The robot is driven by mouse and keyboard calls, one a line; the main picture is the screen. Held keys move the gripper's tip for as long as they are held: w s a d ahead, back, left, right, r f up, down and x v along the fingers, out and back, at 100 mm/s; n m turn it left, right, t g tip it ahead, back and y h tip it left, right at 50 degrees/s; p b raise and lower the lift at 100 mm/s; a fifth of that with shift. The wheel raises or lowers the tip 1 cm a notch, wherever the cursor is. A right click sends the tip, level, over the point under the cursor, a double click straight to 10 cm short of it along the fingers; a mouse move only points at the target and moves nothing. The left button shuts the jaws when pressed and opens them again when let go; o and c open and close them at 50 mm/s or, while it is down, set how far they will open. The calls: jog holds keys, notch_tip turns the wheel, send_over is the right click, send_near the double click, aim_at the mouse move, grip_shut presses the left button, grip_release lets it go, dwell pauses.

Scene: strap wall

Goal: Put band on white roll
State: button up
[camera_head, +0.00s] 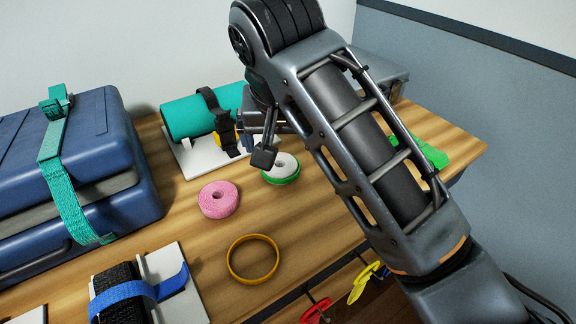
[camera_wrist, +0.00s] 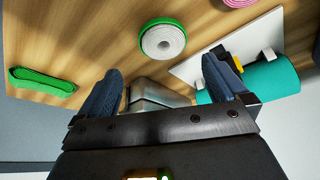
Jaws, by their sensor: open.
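The white roll (camera_head: 284,163) lies flat on the wooden table, with a green ring (camera_head: 284,180) around its lower edge. In the wrist view the white roll (camera_wrist: 162,40) shows from above, the green ring close around its rim. An orange-yellow band (camera_head: 253,276) lies flat and empty on the table, nearer the front. A green loop (camera_head: 432,152) lies at the right; it also shows in the wrist view (camera_wrist: 42,82). My gripper (camera_wrist: 162,65) is open and empty. In the head view one finger shows just behind and left of the white roll; the arm hides part of the gripper.
A pink roll (camera_head: 218,200) lies left of the white roll. A teal roll (camera_head: 203,112) is strapped on a white board behind. A blue case (camera_head: 70,170) fills the left. Red and yellow items (camera_head: 316,312) hang at the front edge. Table around the orange-yellow band is clear.

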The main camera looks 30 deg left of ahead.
aim_at(280, 165)
jog(key=shift+x, duration=1.25)
jog(key=shift+a+f, duration=0.1)
jog(key=shift+f, duration=0.05)
jog(key=x, duration=0.5)
jog(key=shift+s+a, duration=0.15)
jog(key=shift+c, duration=0.4)
